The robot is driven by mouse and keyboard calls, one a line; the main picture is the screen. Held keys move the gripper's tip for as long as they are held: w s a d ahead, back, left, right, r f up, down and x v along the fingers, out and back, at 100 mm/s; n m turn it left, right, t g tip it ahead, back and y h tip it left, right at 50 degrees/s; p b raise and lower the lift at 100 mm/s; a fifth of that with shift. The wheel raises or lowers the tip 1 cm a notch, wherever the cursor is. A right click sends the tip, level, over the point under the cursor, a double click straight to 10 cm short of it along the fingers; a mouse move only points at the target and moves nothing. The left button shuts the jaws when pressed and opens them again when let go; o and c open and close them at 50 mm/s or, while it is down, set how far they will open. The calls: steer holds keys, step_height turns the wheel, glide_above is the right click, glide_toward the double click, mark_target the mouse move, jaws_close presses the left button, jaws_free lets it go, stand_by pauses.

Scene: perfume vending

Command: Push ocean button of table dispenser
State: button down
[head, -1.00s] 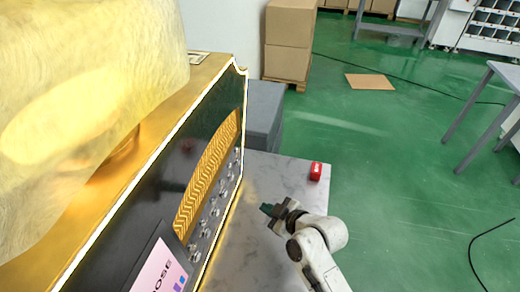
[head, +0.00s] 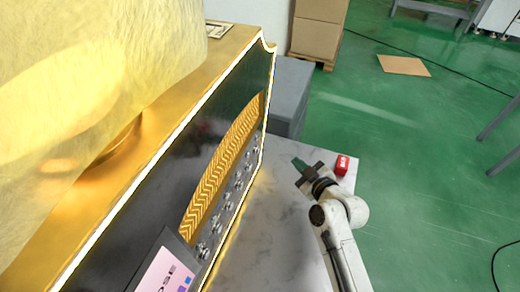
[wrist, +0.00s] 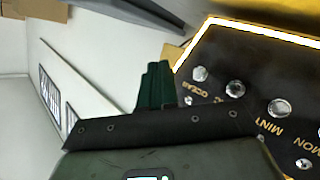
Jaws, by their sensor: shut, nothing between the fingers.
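The table dispenser (head: 150,190) is a gold-trimmed box with a dark front panel and a row of round metal buttons (head: 238,184). In the wrist view the panel is at the right, with the printed word OCEAN (wrist: 207,90) near its corner. A round metal button (wrist: 200,73) lies just above that word, and a smaller one sits below it. My gripper (head: 298,162) is shut and empty, in front of the panel's far end and apart from it. In the wrist view its dark green fingers (wrist: 157,72) are left of the OCEAN label.
A marble table top (head: 270,225) lies under my gripper. A small red object (head: 342,165) stands near its far right corner, close to my gripper. A grey block (head: 288,95) and cardboard boxes (head: 318,35) are behind.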

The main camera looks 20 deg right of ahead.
steer(key=p, duration=0.4)
glide_toward(259, 147)
steer(key=w+d+f, duration=0.2)
steer(key=shift+w+a, duration=0.65)
steer(key=shift+w, duration=0.2)
stand_by(1.1)
steer(key=shift+w+a, duration=0.25)
steer(key=shift+a, duration=0.1)
steer(key=shift+w+a+r, duration=0.1)
steer(key=shift+w+a, duration=0.2)
steer(key=shift+a, duration=0.05)
stand_by(0.8)
steer(key=shift+d, duration=0.1)
steer(key=shift+s+d, duration=0.55)
steer(key=shift+d, duration=0.05)
